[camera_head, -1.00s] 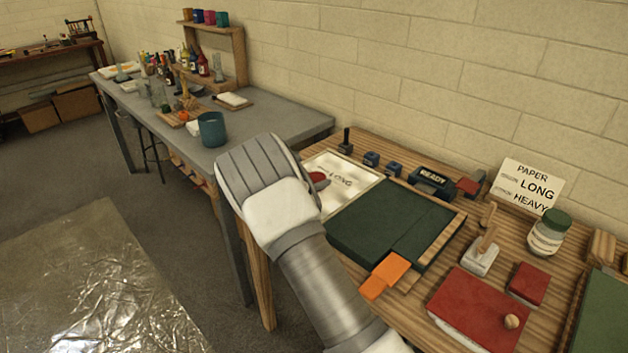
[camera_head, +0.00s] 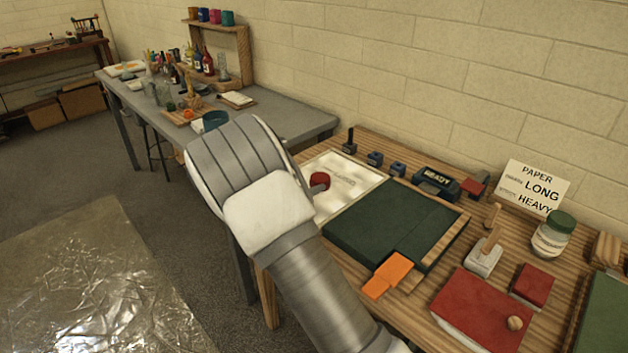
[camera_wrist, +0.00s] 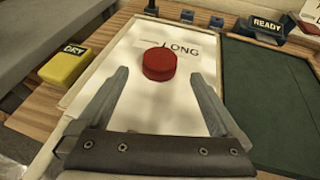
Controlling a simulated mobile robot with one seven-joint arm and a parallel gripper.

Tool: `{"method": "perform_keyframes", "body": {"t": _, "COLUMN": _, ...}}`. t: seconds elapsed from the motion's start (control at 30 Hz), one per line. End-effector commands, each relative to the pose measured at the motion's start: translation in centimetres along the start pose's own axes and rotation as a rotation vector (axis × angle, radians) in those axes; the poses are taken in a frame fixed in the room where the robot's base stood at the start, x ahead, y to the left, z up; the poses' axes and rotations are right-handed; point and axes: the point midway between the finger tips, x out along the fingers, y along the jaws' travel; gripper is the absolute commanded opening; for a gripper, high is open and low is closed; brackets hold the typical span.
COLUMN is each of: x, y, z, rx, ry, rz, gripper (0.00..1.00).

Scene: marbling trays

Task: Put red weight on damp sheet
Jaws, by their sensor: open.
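The red weight (camera_wrist: 159,64) is a short round red cylinder. It stands upright on the white sheet (camera_wrist: 120,105) beside the printed word "LONG", and in the head view the red weight (camera_head: 320,180) is on the left part of the pale sheet (camera_head: 350,196). In the wrist view my gripper (camera_wrist: 163,82) is open, with its fingers apart and the weight visible just beyond and between the tips. The fingers do not appear to touch it. In the head view my arm hides the fingers. I cannot tell from the pictures whether this sheet is damp.
A yellow block marked "DRY" (camera_wrist: 66,68) lies left of the weight. A dark green board (camera_head: 400,225) adjoins the sheet. A "READY" block (camera_head: 436,181) and small blue blocks (camera_head: 375,159) stand behind. Orange pieces (camera_head: 388,275) and a red slab (camera_head: 480,310) lie nearer the front.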

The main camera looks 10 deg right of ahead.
Motion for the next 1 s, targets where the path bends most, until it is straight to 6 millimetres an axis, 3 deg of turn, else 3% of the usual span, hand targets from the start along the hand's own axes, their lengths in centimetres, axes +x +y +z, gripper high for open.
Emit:
{"method": "perform_keyframes", "body": {"t": 0.2, "x": -3.5, "y": 0.0, "z": 0.0, "rx": 0.001, "ry": 0.0, "rz": 0.001, "gripper": 1.0}}
{"method": "perform_keyframes", "body": {"t": 0.33, "x": -4.2, "y": -0.3, "z": 0.2, "rx": 0.013, "ry": 0.004, "rz": -0.006, "gripper": 1.0}}
{"method": "perform_keyframes", "body": {"t": 0.43, "x": -4.6, "y": -1.6, "z": 1.4, "rx": 0.084, "ry": 0.025, "rz": -0.035, "gripper": 1.0}}
{"method": "perform_keyframes", "body": {"t": 0.67, "x": -6.6, "y": -9.2, "z": 5.8, "rx": 0.489, "ry": 0.147, "rz": -0.195, "gripper": 1.0}}
{"method": "perform_keyframes", "body": {"t": 1.0, "x": -13.2, "y": -20.2, "z": 9.2, "rx": 1.147, "ry": 0.327, "rz": -0.444, "gripper": 1.0}}
